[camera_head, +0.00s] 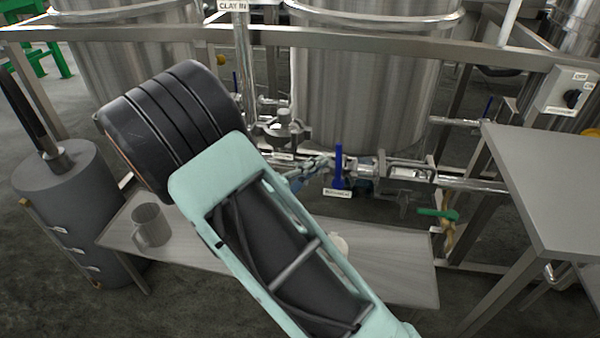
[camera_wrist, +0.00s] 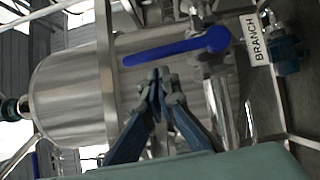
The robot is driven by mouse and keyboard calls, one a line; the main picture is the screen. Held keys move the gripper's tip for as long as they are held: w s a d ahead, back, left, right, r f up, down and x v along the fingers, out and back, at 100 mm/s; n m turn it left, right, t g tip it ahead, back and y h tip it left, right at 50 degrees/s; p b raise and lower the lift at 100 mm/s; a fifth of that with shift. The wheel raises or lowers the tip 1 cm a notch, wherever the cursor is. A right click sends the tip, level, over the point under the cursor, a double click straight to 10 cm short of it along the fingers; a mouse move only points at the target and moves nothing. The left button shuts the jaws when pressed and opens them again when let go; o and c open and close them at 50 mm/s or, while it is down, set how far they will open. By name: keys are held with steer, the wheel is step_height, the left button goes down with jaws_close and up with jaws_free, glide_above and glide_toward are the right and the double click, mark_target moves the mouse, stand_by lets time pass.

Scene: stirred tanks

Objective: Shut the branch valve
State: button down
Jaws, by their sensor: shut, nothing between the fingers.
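The branch valve's blue lever (camera_wrist: 170,51) lies across the upper middle of the wrist view, its hub at the right beside a white BRANCH label (camera_wrist: 255,40). In the head view the blue lever (camera_head: 338,165) stands upright on the pipework below the middle tank, with a white label under it too small to read. My gripper (camera_wrist: 158,76) is shut and empty, its fingertips together just below the lever in the wrist view. In the head view my gripper (camera_head: 322,163) is just left of the lever, partly hidden by my arm. I cannot tell if it touches the lever.
Steel tanks (camera_head: 365,90) stand behind the pipes. A green-handled valve (camera_head: 438,212) sits lower right. A low bench (camera_head: 390,265) with a grey mug (camera_head: 150,226) lies below my arm. A steel table (camera_head: 550,190) is at the right, a grey cylinder (camera_head: 75,210) at the left.

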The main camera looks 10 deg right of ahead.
steer(key=shift+d, duration=0.6)
steer(key=shift+s+d, duration=0.1)
steer(key=shift+s+d+r+m, duration=0.1)
steer(key=shift+d+m, duration=0.1)
steer(key=shift+d, duration=0.15)
steer(key=shift+s+d+r+m, duration=0.1)
steer(key=shift+d+m, duration=0.1)
steer(key=shift+d, duration=0.15)
steer(key=shift+w+a, duration=0.1)
steer(key=w+a+p+v, duration=0.1)
steer(key=w+a+v, duration=0.1)
steer(key=v, duration=1.1)
steer(key=shift+w+r+y, duration=0.2)
steer(key=shift+r+y, duration=0.1)
